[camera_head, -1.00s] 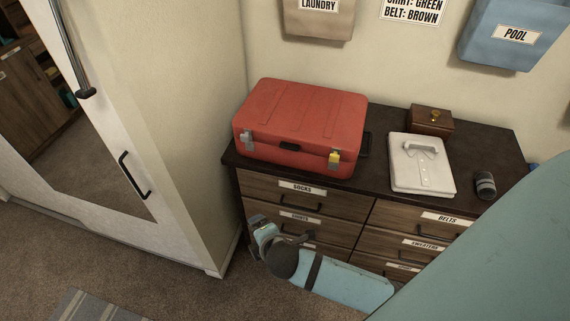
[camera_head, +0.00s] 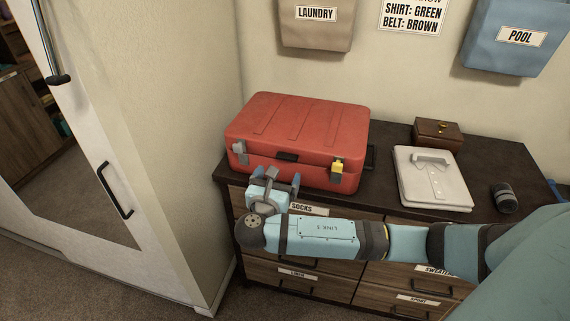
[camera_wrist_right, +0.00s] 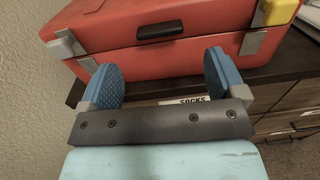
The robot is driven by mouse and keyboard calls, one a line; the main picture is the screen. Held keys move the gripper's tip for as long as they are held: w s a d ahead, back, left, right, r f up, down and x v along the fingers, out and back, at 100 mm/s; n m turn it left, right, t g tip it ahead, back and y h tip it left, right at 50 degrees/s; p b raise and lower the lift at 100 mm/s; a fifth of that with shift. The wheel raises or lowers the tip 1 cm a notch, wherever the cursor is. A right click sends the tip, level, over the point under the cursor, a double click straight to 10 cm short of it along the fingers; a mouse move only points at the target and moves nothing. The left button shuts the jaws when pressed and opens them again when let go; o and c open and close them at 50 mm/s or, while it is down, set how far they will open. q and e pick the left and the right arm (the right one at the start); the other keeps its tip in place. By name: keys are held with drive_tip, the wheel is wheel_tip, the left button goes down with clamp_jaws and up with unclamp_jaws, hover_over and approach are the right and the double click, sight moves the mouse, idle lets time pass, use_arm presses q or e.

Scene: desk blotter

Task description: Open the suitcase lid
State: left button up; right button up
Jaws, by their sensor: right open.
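The red suitcase (camera_head: 300,135) lies flat with its lid closed on top of the dark dresser. Its front has a grey latch (camera_head: 240,153) at the left, a yellow-topped latch (camera_head: 337,167) at the right and a black handle (camera_head: 287,157) between them. My right gripper (camera_head: 274,181) is open and empty, just in front of the suitcase's left front part, apart from it as far as I can tell. In the right wrist view its blue fingertips (camera_wrist_right: 162,75) are spread below the handle (camera_wrist_right: 160,30). My left gripper is not in view.
The dresser top (camera_head: 385,178) also holds a folded white shirt (camera_head: 432,180), a small brown box (camera_head: 437,131) and a dark rolled item (camera_head: 504,198). A wall stands close to the left, beside a mirrored sliding door (camera_head: 85,160).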

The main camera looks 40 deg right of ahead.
sight(285, 162)
drive_tip(key=x, duration=0.6)
drive_tip(key=shift+w+d+b, duration=0.15)
drive_tip(key=shift+d+b, duration=0.05)
drive_tip(key=shift+b, duration=0.1)
